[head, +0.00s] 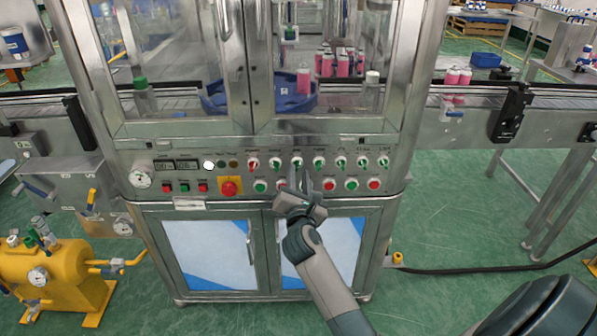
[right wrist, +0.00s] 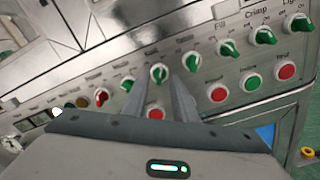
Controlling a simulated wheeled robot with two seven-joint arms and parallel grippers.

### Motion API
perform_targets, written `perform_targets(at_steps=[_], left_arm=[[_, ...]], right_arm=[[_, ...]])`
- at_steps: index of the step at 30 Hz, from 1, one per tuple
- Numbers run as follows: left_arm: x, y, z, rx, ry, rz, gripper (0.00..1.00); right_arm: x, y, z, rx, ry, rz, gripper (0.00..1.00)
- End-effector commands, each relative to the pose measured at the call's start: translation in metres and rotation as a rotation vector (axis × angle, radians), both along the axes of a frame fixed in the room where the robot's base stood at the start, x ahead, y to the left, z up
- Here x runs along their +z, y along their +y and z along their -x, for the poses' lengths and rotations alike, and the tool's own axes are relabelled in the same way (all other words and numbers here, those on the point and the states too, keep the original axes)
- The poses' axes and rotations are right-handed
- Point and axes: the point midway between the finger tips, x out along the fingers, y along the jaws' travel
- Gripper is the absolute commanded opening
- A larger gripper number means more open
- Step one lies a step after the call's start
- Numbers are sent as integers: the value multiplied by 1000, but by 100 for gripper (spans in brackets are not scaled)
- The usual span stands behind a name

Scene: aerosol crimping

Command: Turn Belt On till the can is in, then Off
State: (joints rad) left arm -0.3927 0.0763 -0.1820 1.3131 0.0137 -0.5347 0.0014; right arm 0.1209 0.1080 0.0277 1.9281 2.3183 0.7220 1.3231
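The control panel carries a row of selector knobs: a red one (head: 253,163) at the left, then several green ones. My right gripper (head: 298,178) is in front of the panel, its fingertips just below the third knob (head: 297,163). In the right wrist view the two fingers are apart with nothing between them, and that green knob (right wrist: 158,73) lies just beyond the tips. Contact cannot be told. The belt label is not readable. The conveyor belt (head: 428,100) runs through the machine. A pink can (head: 303,80) stands inside, apart from a group of pink cans (head: 340,63). My left gripper is not in view.
Red and green push buttons (head: 260,185) sit below the knobs, with a red emergency stop (head: 229,187) on a yellow plate. More pink cans (head: 457,77) stand on the belt at the right. A yellow pump unit (head: 50,275) stands at the lower left.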

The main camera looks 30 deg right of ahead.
Motion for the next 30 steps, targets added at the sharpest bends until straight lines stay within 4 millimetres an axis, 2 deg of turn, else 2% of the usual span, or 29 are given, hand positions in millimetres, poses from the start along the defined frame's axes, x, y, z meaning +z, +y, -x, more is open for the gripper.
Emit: perform_targets(at_steps=[6, 16, 19, 20, 30], left_arm=[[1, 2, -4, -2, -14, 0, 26], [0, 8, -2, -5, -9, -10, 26], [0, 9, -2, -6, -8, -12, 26], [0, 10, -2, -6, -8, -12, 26], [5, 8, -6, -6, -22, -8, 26]], right_arm=[[0, -8, -13, 0, 1, 2, 26], [0, -9, -14, 0, 0, 0, 26], [0, -9, -14, 0, 0, 0, 2], [0, -9, -14, 0, 0, 0, 0], [1, -9, -14, 0, 8, 10, 0]])
